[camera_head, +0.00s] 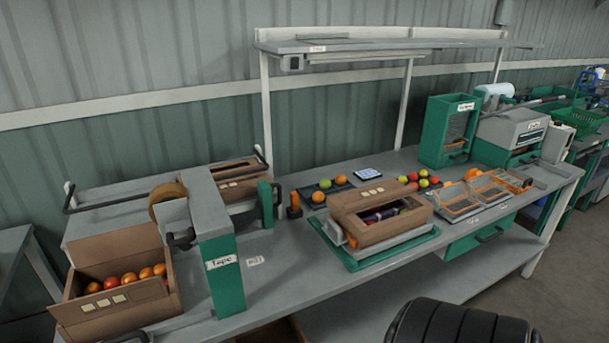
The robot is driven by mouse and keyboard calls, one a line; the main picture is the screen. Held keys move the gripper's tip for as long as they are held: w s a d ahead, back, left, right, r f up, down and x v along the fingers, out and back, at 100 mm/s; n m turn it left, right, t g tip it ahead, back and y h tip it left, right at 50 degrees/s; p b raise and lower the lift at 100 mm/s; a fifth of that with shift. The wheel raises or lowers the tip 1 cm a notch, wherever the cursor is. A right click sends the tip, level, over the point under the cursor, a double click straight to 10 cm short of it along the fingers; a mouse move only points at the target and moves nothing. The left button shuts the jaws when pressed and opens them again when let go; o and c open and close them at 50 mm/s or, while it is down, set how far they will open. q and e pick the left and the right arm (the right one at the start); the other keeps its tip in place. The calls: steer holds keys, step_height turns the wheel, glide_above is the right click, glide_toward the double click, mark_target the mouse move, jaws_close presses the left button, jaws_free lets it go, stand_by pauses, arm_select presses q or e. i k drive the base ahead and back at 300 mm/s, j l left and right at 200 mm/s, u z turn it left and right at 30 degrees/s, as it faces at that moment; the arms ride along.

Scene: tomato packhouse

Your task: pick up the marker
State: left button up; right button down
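I cannot make out a marker for certain. An open brown box (366,233) stands on the green-edged tray (411,243) at the middle of the bench. Small dark and purple items (383,214) lie inside it, too small to tell apart; one may be the marker. A small upright orange and dark item (294,206) stands left of the box, and I cannot tell what it is. Neither of my grippers is in view.
The long grey bench (293,272) has free room left of the tray. A green-sided tape machine (221,275) and a box of tomatoes (118,310) stand at left. Orange-framed trays (457,202) and a green bin (446,130) are at right. A shelf (380,46) hangs above.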

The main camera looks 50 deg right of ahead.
mark_target(294, 195)
steer(key=l+z, duration=0.15)
steer(key=z, duration=0.3)
steer(key=l+z, duration=0.15)
steer(key=z, duration=0.3)
steer(key=l+z, duration=0.15)
steer(key=z, duration=0.35)
steer(key=l, duration=0.25)
